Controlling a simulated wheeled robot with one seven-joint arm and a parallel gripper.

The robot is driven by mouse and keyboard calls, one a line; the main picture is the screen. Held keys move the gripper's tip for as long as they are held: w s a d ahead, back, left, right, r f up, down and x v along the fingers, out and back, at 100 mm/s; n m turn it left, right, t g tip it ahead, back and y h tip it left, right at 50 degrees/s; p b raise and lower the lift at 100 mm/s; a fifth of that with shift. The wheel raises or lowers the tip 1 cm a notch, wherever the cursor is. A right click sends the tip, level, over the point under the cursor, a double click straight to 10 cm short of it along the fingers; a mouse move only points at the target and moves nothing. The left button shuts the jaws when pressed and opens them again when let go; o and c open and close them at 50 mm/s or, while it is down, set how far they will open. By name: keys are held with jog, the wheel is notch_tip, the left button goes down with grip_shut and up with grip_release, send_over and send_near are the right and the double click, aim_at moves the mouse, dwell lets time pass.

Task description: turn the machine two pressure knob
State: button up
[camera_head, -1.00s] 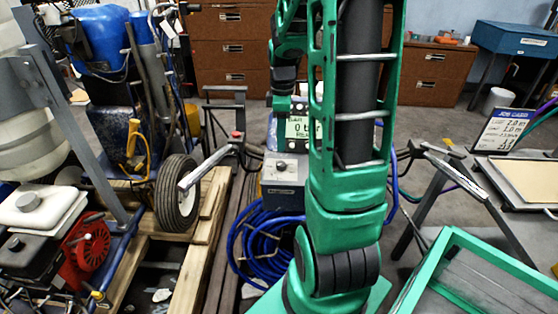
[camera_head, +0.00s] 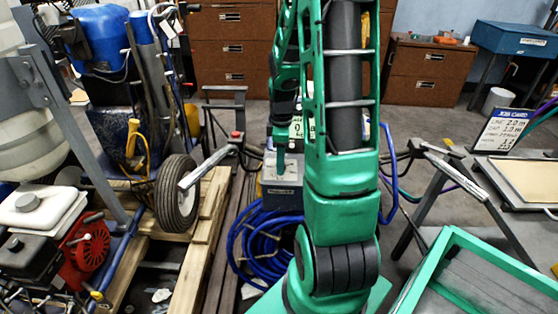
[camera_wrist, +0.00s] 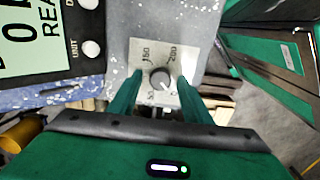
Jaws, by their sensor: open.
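In the wrist view my gripper (camera_wrist: 160,82) is open, with one green finger on each side of the knob. I cannot tell whether the fingers touch it. In the head view my gripper (camera_head: 280,168) is at the grey control box (camera_head: 283,194), and the knob is hidden there.
A display (camera_wrist: 45,35) is beside the dial, partly cut off. A coiled blue hose (camera_head: 262,245) lies below the box. A wheeled machine on wooden pallets (camera_head: 205,222) is at left. A job card (camera_head: 502,128) and a green-edged tray (camera_head: 480,275) are at right.

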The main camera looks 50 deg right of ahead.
jog(key=c, duration=1.1)
jog(key=shift+o, duration=0.2)
jog(key=shift+m, duration=0.4)
jog(key=m, duration=0.4)
jog(key=shift+m, duration=0.3)
jog(key=m, duration=0.5)
jog(key=shift+w, duration=0.1)
jog(key=m, duration=0.7)
jog(key=shift+m, duration=0.3)
jog(key=m, duration=0.6)
jog(key=shift+a, duration=0.1)
jog(key=shift+w+m, duration=0.1)
jog(key=shift+m, duration=0.2)
